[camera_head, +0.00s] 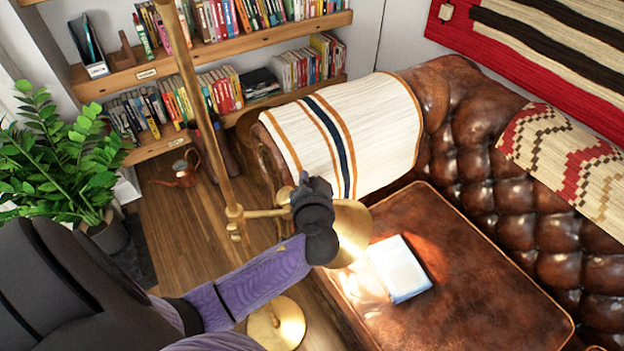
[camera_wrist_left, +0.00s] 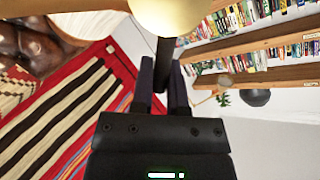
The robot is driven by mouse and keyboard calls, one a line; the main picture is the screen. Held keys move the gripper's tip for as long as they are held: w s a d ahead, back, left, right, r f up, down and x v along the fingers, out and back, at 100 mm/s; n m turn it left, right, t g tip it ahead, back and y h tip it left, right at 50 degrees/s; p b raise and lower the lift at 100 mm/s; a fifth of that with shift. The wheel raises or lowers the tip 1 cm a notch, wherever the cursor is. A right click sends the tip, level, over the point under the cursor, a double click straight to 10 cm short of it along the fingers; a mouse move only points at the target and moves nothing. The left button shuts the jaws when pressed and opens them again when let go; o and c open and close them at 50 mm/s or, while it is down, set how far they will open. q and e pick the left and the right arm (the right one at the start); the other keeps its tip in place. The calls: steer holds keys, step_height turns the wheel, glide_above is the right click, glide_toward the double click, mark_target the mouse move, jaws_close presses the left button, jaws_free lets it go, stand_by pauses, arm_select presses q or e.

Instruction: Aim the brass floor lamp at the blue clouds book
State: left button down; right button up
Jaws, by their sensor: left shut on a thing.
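The brass floor lamp (camera_head: 199,117) stands upright at the sofa's left end, on a round brass base (camera_head: 277,324). Its brass shade (camera_head: 351,228) hangs over the seat's left edge and is lit. The blue clouds book (camera_head: 401,268), pale blue and white, lies flat on the leather seat with bright light on and around it. My left gripper (camera_head: 308,187) is at the lamp's head beside the shade. In the left wrist view my left gripper (camera_wrist_left: 163,76) is shut on a dark bar by the shade (camera_wrist_left: 176,13). My right gripper is not in view.
The brown leather sofa (camera_head: 468,285) carries a striped blanket (camera_head: 385,115) on its arm. Bookshelves (camera_head: 235,35) line the back wall. A potted plant (camera_head: 62,165) and a copper watering can (camera_head: 181,174) stand on the left. The seat right of the book is clear.

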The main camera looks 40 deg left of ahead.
arm_select(q)
steer(key=shift+a+r, duration=0.1)
steer(key=shift+r, duration=0.05)
stand_by(0.4)
steer(key=c, duration=0.6)
jaws_free()
steer(key=shift+s, duration=0.1)
steer(key=shift+c, duration=0.2)
steer(key=p+v, duration=0.2)
steer(key=v, duration=0.7)
steer(key=shift+s+d, duration=0.2)
steer(key=shift+s, duration=0.15)
steer(key=shift+r, duration=0.1)
